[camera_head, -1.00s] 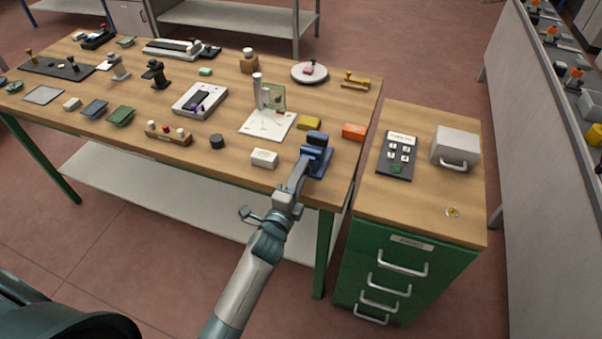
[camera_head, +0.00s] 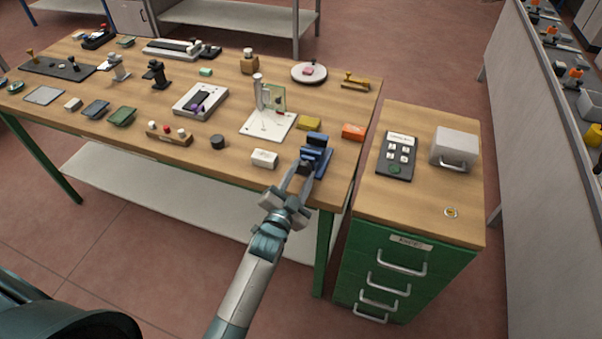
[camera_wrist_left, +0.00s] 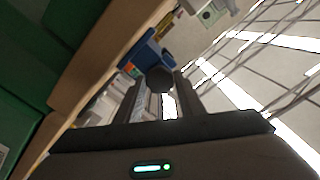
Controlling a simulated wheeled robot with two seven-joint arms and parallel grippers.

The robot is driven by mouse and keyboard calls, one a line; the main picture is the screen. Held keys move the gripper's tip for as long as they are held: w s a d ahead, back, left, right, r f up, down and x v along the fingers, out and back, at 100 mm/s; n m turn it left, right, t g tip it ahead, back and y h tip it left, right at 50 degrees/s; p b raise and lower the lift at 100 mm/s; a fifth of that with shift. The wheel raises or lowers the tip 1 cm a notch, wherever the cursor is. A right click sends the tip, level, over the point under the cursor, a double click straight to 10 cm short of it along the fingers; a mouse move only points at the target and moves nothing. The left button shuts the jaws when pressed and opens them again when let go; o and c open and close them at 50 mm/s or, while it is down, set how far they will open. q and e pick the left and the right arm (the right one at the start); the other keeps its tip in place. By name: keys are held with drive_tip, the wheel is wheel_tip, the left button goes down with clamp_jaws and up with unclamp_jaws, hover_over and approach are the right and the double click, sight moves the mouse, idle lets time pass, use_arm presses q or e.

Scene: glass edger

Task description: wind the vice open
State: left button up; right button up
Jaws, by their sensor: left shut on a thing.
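The blue vice (camera_head: 317,155) is fixed at the front right corner of the wooden bench. It also shows in the left wrist view (camera_wrist_left: 147,50), tilted. My left gripper (camera_head: 299,172) is at the front of the vice, with one finger on each side of its screw end. In the left wrist view a dark round knob (camera_wrist_left: 160,79) sits between the fingertips, and the gripper is shut on it. The fingers partly hide the handle, and how wide the vice jaws stand is too small to tell. My right gripper is not in view.
A white block (camera_head: 264,158) lies just left of the vice. A yellow block (camera_head: 309,123) and an orange box (camera_head: 353,131) lie behind it. A green drawer cabinet (camera_head: 400,265) stands to the right. The space in front of the bench is free.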

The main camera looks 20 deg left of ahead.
use_arm(q)
drive_tip(key=n, duration=0.3)
drive_tip(key=shift+n, duration=0.4)
drive_tip(key=n+p, duration=0.1)
drive_tip(key=n, duration=0.2)
drive_tip(key=shift+f+n, duration=0.1)
drive_tip(key=shift+n, duration=0.2)
drive_tip(key=n, duration=0.3)
drive_tip(key=shift+n, duration=0.3)
drive_tip(key=n, duration=0.3)
drive_tip(key=shift+n, duration=0.3)
drive_tip(key=n, duration=0.6)
drive_tip(key=shift+d, duration=0.1)
drive_tip(key=n, duration=0.6)
drive_tip(key=shift+n, duration=0.3)
drive_tip(key=o, duration=1)
